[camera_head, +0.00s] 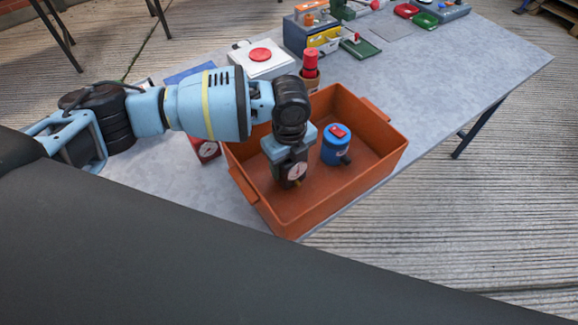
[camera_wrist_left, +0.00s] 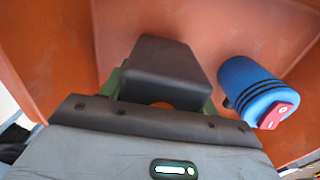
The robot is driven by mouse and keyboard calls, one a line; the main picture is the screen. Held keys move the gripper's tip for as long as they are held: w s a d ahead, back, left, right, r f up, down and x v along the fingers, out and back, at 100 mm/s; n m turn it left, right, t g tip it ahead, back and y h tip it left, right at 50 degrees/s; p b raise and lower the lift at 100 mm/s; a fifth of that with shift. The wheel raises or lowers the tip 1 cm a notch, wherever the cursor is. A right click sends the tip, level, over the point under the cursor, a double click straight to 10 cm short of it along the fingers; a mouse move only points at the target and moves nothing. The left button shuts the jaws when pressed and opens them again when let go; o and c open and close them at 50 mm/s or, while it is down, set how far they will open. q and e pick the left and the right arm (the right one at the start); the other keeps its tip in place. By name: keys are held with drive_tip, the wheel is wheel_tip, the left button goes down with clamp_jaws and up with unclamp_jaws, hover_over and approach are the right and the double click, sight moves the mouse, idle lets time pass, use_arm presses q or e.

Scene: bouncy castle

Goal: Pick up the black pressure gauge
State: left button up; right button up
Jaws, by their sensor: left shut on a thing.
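The black pressure gauge (camera_head: 295,171) with a white round dial is in the left part of the orange crate (camera_head: 357,197), just below my left gripper (camera_head: 289,154). My left gripper is shut on it. In the left wrist view the gauge (camera_wrist_left: 165,72) shows as a black block between the fingers, with the crate's orange floor and walls (camera_wrist_left: 60,40) around it. I cannot tell whether the gauge touches the crate floor. My right gripper does not show in either view.
A blue canister with a red top (camera_head: 336,146) stands in the crate right of the gauge. A white box with a red button (camera_head: 261,58), a red-topped bottle (camera_head: 310,64) and several toolboxes and trays stand farther back. The table's right side (camera_head: 470,65) is clear.

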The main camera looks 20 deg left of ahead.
use_arm(q)
wheel_tip(320, 180, up, 8)
drive_tip(key=shift+f, duration=0.1)
